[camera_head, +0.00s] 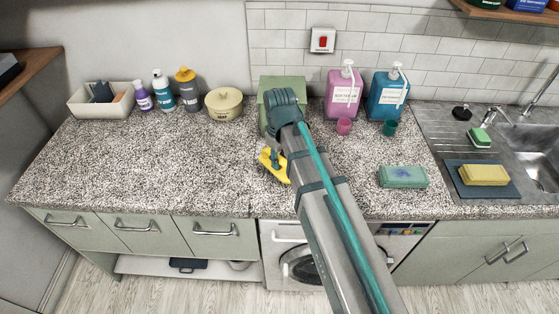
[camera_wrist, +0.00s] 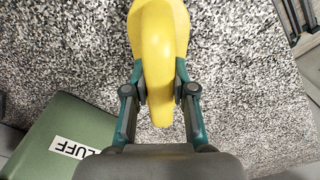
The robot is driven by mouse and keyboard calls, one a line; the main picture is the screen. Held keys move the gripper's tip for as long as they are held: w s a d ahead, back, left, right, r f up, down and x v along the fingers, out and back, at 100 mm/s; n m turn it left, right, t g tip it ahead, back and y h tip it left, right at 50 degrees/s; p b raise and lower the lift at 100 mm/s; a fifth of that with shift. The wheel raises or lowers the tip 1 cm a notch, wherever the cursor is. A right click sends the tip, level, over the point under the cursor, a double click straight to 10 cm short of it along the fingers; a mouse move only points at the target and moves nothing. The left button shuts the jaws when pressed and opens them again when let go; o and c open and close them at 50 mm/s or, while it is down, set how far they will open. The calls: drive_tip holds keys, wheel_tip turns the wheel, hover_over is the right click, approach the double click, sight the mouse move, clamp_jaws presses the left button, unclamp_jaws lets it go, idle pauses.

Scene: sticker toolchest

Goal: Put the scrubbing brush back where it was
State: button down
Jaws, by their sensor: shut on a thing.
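The scrubbing brush (camera_head: 281,174) is yellow with a curved handle. My gripper (camera_head: 274,161) is shut on it, above the middle of the speckled counter. In the wrist view the brush (camera_wrist: 158,40) fills the space between the two teal fingers, and the fingertips (camera_wrist: 160,92) press on both sides of its handle. Its underside is hidden, and I cannot tell whether it touches the counter.
A green box (camera_head: 283,84) stands behind my gripper, partly hidden by my arm. Pink (camera_head: 343,92) and blue (camera_head: 388,95) pump bottles stand right of it. A green sponge (camera_head: 403,177) and a yellow sponge (camera_head: 484,174) lie further right. The counter's left half is clear in front.

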drive_tip(key=shift+f, duration=0.5)
drive_tip(key=shift+f, duration=0.2)
drive_tip(key=c, duration=1)
unclamp_jaws()
drive_tip(key=shift+o, duration=0.2)
drive_tip(key=shift+r, duration=0.1)
wheel_tip(320, 180, up, 12)
drive_tip(key=shift+r+b, duration=0.1)
drive_tip(key=shift+b, duration=1.1)
